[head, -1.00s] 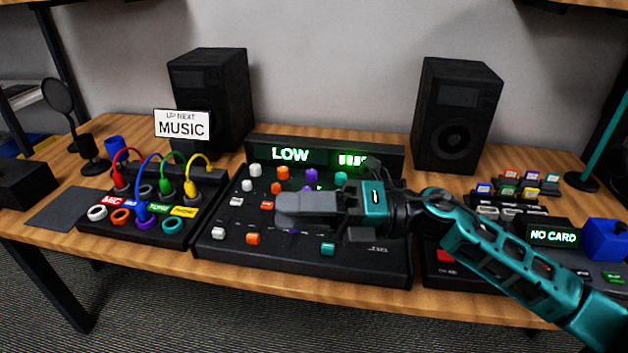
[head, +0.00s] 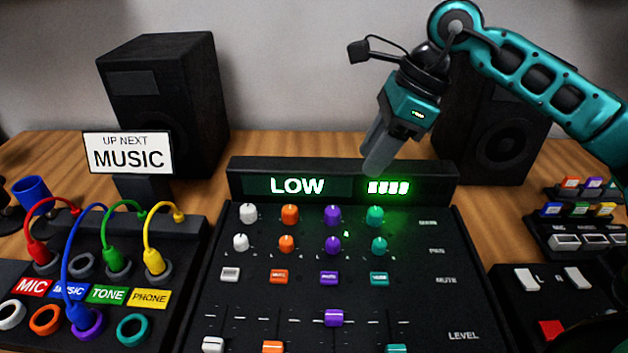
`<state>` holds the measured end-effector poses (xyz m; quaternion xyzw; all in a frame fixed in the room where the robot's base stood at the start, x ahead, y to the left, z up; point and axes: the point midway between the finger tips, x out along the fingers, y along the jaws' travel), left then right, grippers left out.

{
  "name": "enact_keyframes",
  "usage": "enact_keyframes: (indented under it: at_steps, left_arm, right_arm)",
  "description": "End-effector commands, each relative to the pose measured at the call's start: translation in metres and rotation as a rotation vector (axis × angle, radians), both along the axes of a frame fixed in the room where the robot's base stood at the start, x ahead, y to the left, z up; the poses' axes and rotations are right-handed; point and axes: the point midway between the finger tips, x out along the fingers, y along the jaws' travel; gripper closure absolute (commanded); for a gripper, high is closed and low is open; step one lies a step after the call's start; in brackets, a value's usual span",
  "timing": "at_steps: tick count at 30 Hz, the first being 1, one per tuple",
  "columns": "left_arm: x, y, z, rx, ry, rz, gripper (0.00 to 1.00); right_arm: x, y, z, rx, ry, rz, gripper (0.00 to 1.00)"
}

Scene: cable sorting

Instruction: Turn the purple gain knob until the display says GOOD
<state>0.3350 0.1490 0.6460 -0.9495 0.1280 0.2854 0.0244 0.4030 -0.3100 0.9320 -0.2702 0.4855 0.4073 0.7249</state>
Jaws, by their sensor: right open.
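The purple gain knob (head: 332,215) is in the top row of the mixer (head: 290,330), third from the left, between an orange and a teal knob. A second purple knob (head: 332,245) sits just below it in the PAN row. The display (head: 297,186) on the mixer's back edge reads LOW in white-green letters, with lit green bars (head: 388,187) to its right. My right gripper (head: 376,158) is open and empty, its fingers pointing down over the display's right part, above and right of the purple gain knob and apart from it. My left gripper is not in view.
Knobs stand close together: white (head: 248,213), orange (head: 290,215) and teal (head: 375,216) share the row. A patch panel with cables (head: 110,262) is left. Two speakers (head: 165,100) stand behind, the right one partly hidden by my arm. A sign (head: 127,152) reads MUSIC.

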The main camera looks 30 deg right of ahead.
Motion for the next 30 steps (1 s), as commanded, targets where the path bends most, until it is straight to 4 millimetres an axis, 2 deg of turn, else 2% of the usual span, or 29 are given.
enact_keyframes:
  at_steps: [5, 8, 21, 25, 30]
  left_arm:
    - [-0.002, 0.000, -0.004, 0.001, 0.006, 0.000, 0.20]
    - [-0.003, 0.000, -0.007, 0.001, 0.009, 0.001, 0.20]
    - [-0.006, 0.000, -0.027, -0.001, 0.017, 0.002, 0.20]
    - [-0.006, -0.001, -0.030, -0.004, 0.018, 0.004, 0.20]
    - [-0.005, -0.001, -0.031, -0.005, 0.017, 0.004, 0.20]
  right_arm:
    - [0.000, 0.000, -0.004, -0.003, 0.000, 0.001, 0.60]
    - [0.002, 0.004, -0.014, -0.004, 0.002, 0.001, 0.60]
    - [0.019, 0.032, -0.094, 0.000, 0.002, 0.001, 0.60]
    - [0.023, 0.038, -0.109, -0.001, 0.001, 0.000, 0.60]
    - [0.025, 0.041, -0.118, -0.001, -0.002, 0.000, 0.60]
